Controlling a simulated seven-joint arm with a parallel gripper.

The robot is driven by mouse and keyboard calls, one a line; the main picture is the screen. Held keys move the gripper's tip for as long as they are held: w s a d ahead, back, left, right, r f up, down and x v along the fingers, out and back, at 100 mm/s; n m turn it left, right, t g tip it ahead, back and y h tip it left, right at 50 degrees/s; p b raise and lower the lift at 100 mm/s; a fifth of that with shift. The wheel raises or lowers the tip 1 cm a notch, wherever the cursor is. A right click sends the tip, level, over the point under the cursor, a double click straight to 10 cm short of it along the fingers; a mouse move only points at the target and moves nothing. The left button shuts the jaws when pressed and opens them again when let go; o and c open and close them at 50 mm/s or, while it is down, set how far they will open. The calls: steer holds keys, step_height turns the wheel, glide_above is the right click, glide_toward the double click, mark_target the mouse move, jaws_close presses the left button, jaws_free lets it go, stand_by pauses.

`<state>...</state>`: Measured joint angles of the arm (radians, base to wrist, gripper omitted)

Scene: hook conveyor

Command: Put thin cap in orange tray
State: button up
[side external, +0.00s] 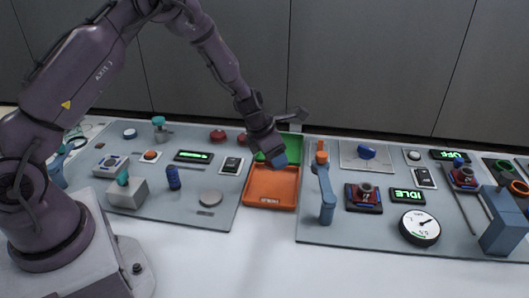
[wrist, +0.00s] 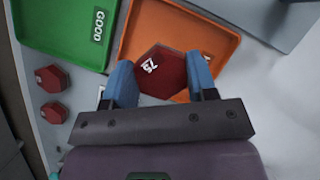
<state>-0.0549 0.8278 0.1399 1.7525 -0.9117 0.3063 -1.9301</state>
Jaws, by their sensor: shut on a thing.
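A dark red hexagonal cap (wrist: 163,72) with white marking sits between my gripper's blue fingers in the wrist view. My gripper (side external: 278,162) is shut on it. In the side view the cap is hidden by the fingers. The orange tray (side external: 270,188) lies below my gripper, which is over its back edge near the green tray. In the wrist view the orange tray (wrist: 180,28) shows behind the cap and looks empty. I cannot tell the cap's height above it.
The green tray (wrist: 68,28), marked GOOD, adjoins the orange tray. Two other red caps (wrist: 50,79) lie on the left panel. A blue upright post with an orange top (side external: 326,185) stands just right of the orange tray. White table (side external: 255,250) in front is clear.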

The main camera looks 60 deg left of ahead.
mark_target(278, 182)
steer(key=shift+f, duration=2.85)
steer(key=shift+s+f, duration=0.1)
steer(key=shift+f, duration=0.5)
stand_by(0.8)
steer(key=o, duration=1.5)
steer(key=shift+r, duration=0.1)
steer(key=shift+r, duration=3.45)
